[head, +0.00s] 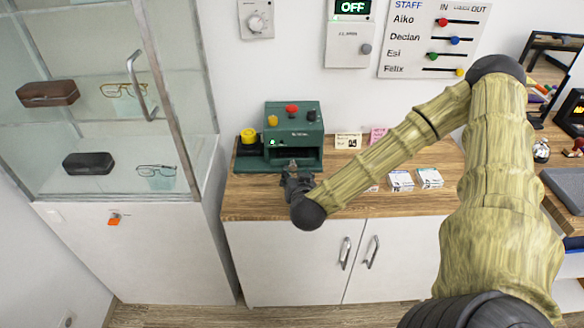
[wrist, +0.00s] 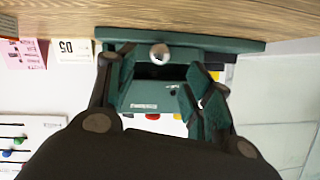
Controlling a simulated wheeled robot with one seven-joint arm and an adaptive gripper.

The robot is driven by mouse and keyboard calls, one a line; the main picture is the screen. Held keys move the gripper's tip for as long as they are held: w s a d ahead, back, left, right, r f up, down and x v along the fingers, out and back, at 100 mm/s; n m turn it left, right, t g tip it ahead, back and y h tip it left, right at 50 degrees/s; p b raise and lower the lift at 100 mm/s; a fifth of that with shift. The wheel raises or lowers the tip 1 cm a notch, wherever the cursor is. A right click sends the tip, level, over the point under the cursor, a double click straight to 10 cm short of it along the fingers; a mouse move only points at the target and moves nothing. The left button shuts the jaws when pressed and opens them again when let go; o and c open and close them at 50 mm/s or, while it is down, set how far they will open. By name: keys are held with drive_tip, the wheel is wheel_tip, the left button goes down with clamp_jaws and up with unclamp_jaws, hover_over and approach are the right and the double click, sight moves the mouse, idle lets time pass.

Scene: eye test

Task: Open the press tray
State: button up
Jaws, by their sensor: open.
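The press is a dark green machine (head: 293,130) on the wooden counter, with red, yellow and black knobs on top and a small green light on its front. My gripper (head: 291,172) is in front of its lower front and hides part of the tray area. In the wrist view my gripper (wrist: 160,66) is open, its fingers either side of a round silver knob (wrist: 159,54) at the press (wrist: 150,98). A dark gap shows beside the knob. I cannot tell whether the fingers touch the knob, or how far out the tray is.
A yellow round object (head: 249,136) stands left of the press. Small cards (head: 348,141) and white card stacks (head: 400,180) lie to the right on the counter (head: 260,205). A glass display cabinet (head: 100,95) stands close on the left.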

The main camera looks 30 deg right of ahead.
sight(293, 168)
drive_tip(key=x, duration=0.7)
drive_tip(key=shift+w+f+p, duration=0.1)
drive_tip(key=shift+p, duration=0.3)
drive_tip(key=shift+c, duration=0.3)
clamp_jaws()
